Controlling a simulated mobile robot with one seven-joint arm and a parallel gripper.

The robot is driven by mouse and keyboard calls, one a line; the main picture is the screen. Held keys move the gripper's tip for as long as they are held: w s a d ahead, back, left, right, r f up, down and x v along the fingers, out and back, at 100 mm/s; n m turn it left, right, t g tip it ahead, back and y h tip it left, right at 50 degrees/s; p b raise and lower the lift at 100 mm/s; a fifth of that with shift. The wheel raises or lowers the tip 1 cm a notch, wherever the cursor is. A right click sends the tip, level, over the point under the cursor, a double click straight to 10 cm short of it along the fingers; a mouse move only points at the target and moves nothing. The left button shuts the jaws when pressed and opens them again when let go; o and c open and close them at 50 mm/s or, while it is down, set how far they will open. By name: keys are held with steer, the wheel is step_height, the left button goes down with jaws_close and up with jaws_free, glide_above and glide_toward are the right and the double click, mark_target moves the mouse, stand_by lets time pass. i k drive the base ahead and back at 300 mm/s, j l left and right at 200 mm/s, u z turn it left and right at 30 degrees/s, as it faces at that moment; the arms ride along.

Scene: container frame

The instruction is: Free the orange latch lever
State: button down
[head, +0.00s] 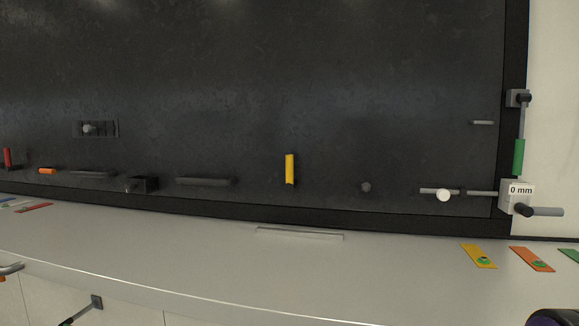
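A small orange lever (47,171) lies roughly horizontal on the dark panel at the far left, low down near its bottom edge. It is small in the head view, and I cannot tell how it is held or what blocks it. A red upright handle (7,158) stands just left of it. A dark grey bar (92,174) is just right of it, and a dark block (142,184) is further right. My gripper is not in view.
A yellow handle (290,169) stands upright mid-panel. A white knob (443,195) is at right, near a box marked 0 mm (517,195) and a green handle (518,157). Coloured cards (532,259) lie on the pale ledge (180,255), whose middle is mostly clear.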

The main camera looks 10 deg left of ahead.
mark_target(50, 170)
steer(key=u, duration=1.95)
steer(key=i+j+u, duration=0.1)
steer(key=i+u, duration=0.3)
steer(key=i, duration=0.8)
